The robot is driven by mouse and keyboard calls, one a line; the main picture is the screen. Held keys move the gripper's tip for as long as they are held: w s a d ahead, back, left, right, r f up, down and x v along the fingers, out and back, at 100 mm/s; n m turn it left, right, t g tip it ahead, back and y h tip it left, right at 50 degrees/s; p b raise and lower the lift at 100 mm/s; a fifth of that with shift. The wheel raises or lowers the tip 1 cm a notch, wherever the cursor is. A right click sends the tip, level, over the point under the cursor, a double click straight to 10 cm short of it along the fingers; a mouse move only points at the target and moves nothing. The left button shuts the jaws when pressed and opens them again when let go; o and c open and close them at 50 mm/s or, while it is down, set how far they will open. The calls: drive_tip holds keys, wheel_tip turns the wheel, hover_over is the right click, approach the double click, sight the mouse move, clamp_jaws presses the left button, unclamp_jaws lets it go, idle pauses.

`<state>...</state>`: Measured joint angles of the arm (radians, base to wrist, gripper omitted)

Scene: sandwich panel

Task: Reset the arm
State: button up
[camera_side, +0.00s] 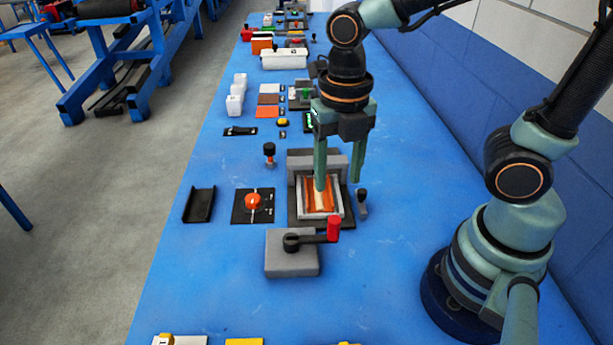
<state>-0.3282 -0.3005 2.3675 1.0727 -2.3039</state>
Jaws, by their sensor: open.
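My gripper (338,178) hangs from my arm with its two green fingers pointing down and apart. It is open, with nothing seen between the fingers. The fingers are over or just behind a grey fixture (301,165) with a back wall. In the fixture is a light-rimmed tray (335,214) holding an orange-brown panel (313,209) with a paler strip along its middle. The left finger hides part of the panel; whether it touches cannot be told.
A grey block (292,262) with a red-handled crank (333,229) stands in front. To the left are a black plate with an orange knob (253,201) and a black channel (199,205). A dark-topped knob (269,151) stands behind.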

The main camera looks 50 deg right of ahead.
drive_tip(key=w+d+r+m+t, duration=0.1)
drive_tip(key=d+r+m+t, duration=0.1)
drive_tip(key=m, duration=1.3)
drive_tip(key=w+d+r+m+t, duration=0.2)
drive_tip(key=d+r+m, duration=0.3)
drive_tip(key=m, duration=1)
drive_tip(key=shift+w+d+t, duration=0.25)
drive_tip(key=shift+d+t, duration=0.5)
drive_tip(key=shift+t, duration=0.05)
